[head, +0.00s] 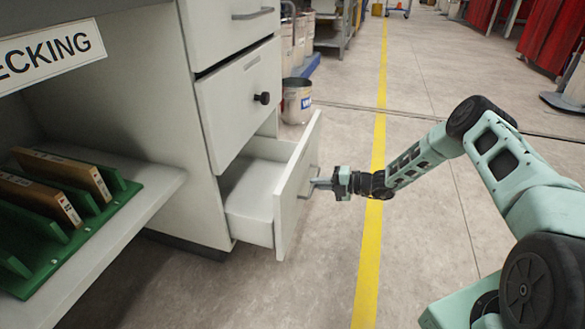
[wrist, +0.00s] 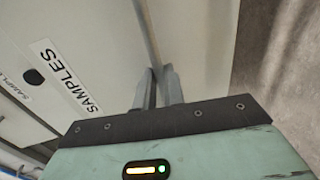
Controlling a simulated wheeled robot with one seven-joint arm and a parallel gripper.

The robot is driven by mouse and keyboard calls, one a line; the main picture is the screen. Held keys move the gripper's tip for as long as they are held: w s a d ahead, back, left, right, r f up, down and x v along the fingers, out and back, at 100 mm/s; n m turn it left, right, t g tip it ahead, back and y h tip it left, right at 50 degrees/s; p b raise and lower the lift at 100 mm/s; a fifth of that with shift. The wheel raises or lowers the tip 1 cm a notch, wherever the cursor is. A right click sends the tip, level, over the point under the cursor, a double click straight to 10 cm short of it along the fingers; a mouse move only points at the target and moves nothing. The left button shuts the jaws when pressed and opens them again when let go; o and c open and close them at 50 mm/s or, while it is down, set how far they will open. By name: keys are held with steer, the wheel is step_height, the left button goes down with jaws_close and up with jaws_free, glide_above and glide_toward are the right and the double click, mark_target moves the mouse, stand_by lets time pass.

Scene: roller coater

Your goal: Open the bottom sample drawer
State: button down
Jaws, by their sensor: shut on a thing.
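The bottom sample drawer (head: 296,188) is pulled out from the white cabinet in the head view, its front well clear of the cabinet and its inside partly visible. My gripper (head: 318,183) is at the outer face of the drawer front, shut on the grey bar handle. In the wrist view, the two fingers (wrist: 159,86) close around the drawer handle (wrist: 147,38). A SAMPLES label (wrist: 71,77) shows to the left of them. The part of the handle between the fingers is hidden.
The drawer above, with a black knob (head: 262,98), sits slightly uneven above the open one. A bucket (head: 296,100) stands on the floor behind. A shelf with a green rack (head: 60,240) is at left. Floor around the yellow line (head: 370,250) is clear.

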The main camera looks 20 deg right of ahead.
steer(key=f+p+v, duration=0.1)
steer(key=f+v, duration=0.1)
steer(key=v, duration=0.9)
steer(key=f+p+v, duration=0.1)
steer(key=f+v, duration=0.1)
steer(key=v, duration=1)
steer(key=shift+s+d+f+p, duration=0.25)
steer(key=shift+d+f+p, duration=0.1)
steer(key=shift+f, duration=0.1)
steer(key=c, duration=1.5)
jaws_free()
steer(key=p+v, duration=0.3)
steer(key=v, duration=1.4)
steer(key=shift+d+p, duration=0.2)
steer(key=shift+p, duration=0.2)
